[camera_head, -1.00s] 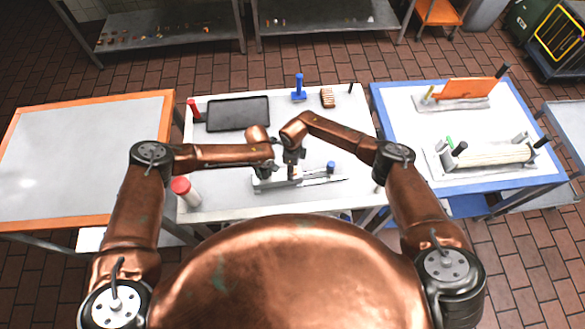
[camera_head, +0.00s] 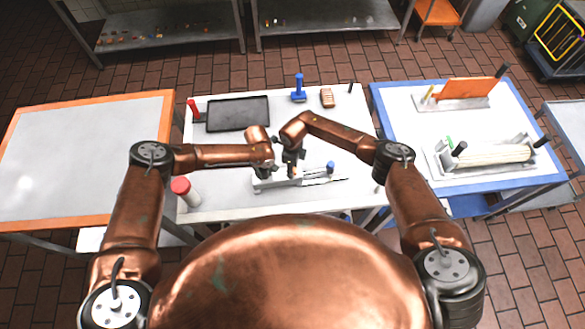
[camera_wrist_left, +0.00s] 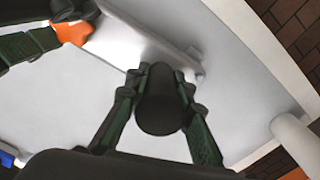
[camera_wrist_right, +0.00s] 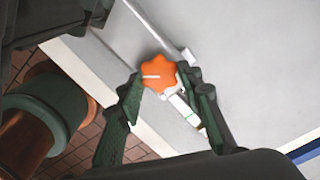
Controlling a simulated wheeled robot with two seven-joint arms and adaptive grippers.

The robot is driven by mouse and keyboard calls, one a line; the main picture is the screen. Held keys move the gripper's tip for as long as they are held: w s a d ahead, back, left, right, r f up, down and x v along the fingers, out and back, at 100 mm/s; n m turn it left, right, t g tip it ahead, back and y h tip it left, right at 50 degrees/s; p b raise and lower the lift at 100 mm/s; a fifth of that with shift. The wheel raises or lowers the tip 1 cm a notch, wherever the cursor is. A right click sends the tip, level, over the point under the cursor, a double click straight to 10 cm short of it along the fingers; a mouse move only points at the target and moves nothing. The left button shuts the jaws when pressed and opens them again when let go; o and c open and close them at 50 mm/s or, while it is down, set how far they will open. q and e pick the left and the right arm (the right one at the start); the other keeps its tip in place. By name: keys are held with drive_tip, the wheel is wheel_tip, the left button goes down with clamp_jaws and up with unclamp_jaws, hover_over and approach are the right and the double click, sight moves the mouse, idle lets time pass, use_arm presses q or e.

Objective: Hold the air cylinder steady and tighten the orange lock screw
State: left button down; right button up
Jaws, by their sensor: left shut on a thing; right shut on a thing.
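The orange lock screw (camera_wrist_right: 158,73) is a lobed knob with a white mark on top. My right gripper (camera_wrist_right: 164,80) has its fingers on either side of the knob and is shut on it. The knob also shows in the left wrist view (camera_wrist_left: 74,32), beside the right fingers. My left gripper (camera_wrist_left: 160,74) is shut on a dark, round, upright part (camera_wrist_left: 160,106), which seems to belong to the air cylinder. A pale grey fixture (camera_wrist_left: 125,42) lies under both grippers. In the head view the grippers are close together over this fixture (camera_head: 310,180) and partly hide it.
On the white table (camera_head: 225,200) stand a black tray (camera_head: 238,114), a blue stand (camera_head: 299,90), a brown block (camera_head: 327,98), a red-handled item (camera_head: 194,108) and a red-topped white cylinder (camera_head: 185,191). A blue-edged table (camera_head: 500,185) with fixtures is at the right, an orange-edged one (camera_head: 80,160) at the left.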

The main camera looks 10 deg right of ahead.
drive_tip(key=m, duration=0.7)
drive_tip(key=shift+m, duration=0.3)
drive_tip(key=m, duration=0.3)
drive_tip(key=shift+r+m, duration=0.1)
drive_tip(key=shift+m, duration=0.2)
drive_tip(key=m, duration=0.3)
drive_tip(key=shift+w+m, duration=0.1)
drive_tip(key=shift+m, duration=0.2)
use_arm(q)
drive_tip(key=shift+s, duration=0.1)
use_arm(e)
drive_tip(key=m, duration=1.2)
drive_tip(key=shift+m, duration=0.4)
use_arm(q)
drive_tip(key=shift+a+f, duration=0.1)
use_arm(e)
drive_tip(key=o, duration=1.2)
drive_tip(key=shift+c, duration=0.2)
drive_tip(key=shift+a, duration=0.1)
